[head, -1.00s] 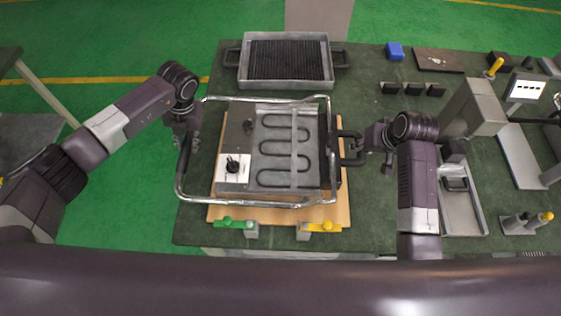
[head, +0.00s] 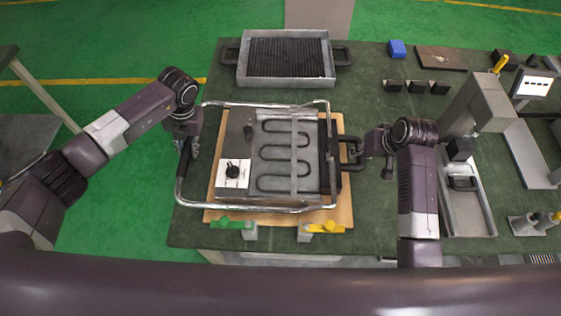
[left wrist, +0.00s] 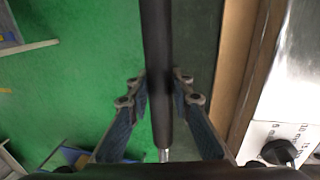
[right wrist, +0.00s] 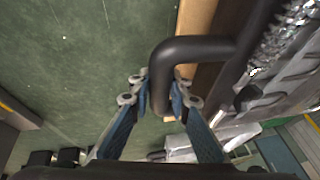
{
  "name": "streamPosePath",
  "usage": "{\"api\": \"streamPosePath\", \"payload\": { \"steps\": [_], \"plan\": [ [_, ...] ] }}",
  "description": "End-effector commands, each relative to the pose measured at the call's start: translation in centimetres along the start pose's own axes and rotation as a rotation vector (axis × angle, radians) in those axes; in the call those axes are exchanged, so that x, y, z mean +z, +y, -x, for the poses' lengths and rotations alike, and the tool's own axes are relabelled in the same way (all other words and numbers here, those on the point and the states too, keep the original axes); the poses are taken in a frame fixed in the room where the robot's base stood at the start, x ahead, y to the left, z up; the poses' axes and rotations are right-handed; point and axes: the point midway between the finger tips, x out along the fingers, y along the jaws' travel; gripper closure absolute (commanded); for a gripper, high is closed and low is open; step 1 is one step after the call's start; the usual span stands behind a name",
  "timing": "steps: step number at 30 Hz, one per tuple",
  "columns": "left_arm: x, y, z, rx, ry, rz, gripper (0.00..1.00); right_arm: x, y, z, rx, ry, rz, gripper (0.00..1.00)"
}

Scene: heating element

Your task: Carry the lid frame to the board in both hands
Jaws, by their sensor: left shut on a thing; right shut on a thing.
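The lid frame (head: 262,208) is a silver tube frame with a black handle at each side. In the head view it surrounds the outline of the heater unit (head: 290,165), which has a dark looped element and sits on the wooden board (head: 346,200). My left gripper (head: 187,148) is shut on the left handle (left wrist: 155,50), past the board's left edge. My right gripper (head: 364,152) is shut on the right handle (right wrist: 200,48). The frame's height over the board is hard to tell from above.
A ribbed grill tray (head: 242,64) stands at the back of the green table (head: 385,215). Green (head: 230,224) and yellow (head: 325,228) clamps sit at the board's front edge.

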Motion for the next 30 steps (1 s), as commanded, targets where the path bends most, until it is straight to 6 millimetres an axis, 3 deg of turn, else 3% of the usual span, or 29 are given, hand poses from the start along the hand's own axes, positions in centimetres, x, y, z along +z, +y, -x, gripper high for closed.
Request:
{"api": "streamPosePath", "payload": {
  "steps": [3,4,8,20,30],
  "plan": [
    [0.3,-0.1,-0.3,-0.001,-0.007,0.002,1.0,-0.3,0.0,-0.3,-0.002,0.013,0.002,1.0],
    [0.0,-0.1,-0.5,0.0,-0.001,0.0,0.78,0.2,0.1,-0.5,0.0,0.001,0.0,0.81],
    [0.0,-0.1,-0.4,0.0,0.0,0.0,0.63,0.2,0.1,-0.4,0.0,0.0,0.0,0.66],
    [0.1,-0.1,0.4,0.0,-0.002,0.0,0.62,0.2,0.1,-0.4,0.0,0.0,0.0,0.65],
    [0.1,-0.1,7.2,-0.001,-0.006,0.0,0.62,0.2,0.1,-0.4,0.0,0.0,0.0,0.65]
  ]
}}
